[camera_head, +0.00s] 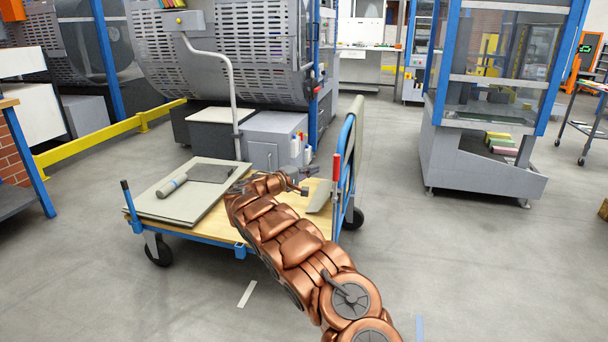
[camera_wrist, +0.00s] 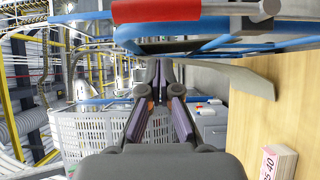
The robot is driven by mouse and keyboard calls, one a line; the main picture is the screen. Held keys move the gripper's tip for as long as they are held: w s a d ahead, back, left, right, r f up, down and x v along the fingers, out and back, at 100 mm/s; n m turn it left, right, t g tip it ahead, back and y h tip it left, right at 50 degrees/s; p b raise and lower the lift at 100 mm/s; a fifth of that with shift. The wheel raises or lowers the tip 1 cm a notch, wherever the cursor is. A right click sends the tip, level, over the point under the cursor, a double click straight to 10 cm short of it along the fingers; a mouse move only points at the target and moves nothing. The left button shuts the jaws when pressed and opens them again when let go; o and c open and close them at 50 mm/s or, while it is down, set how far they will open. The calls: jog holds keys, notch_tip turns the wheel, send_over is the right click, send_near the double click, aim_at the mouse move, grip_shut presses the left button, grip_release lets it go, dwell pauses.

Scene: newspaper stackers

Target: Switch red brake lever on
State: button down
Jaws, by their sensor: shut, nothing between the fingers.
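The red brake lever (camera_head: 337,167) stands upright at the right end of a blue-framed cart, beside its handle frame. In the wrist view the red lever (camera_wrist: 155,11) lies across the top of the picture, beyond my fingertips and apart from them. My gripper (camera_head: 309,180) is just left of the lever, above the cart's wooden deck. In the wrist view my gripper (camera_wrist: 161,64) has its fingers together, with nothing held. The lever's lower mount is partly hidden.
The cart deck (camera_head: 285,200) carries grey sheets (camera_head: 160,208), a grey cylinder (camera_head: 172,186) and a thin grey plate (camera_head: 319,196). Grey machines are behind; a glazed cabinet (camera_head: 482,155) is right. Floor at front right is clear.

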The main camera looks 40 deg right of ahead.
aim_at(336, 178)
jog(key=shift+s+d+b, duration=0.3)
jog(key=shift+s+d, duration=1.15)
jog(key=shift+d, duration=0.1)
jog(key=shift+s+d+b, duration=0.1)
jog(key=shift+s+b, duration=0.05)
jog(key=shift+b, duration=0.15)
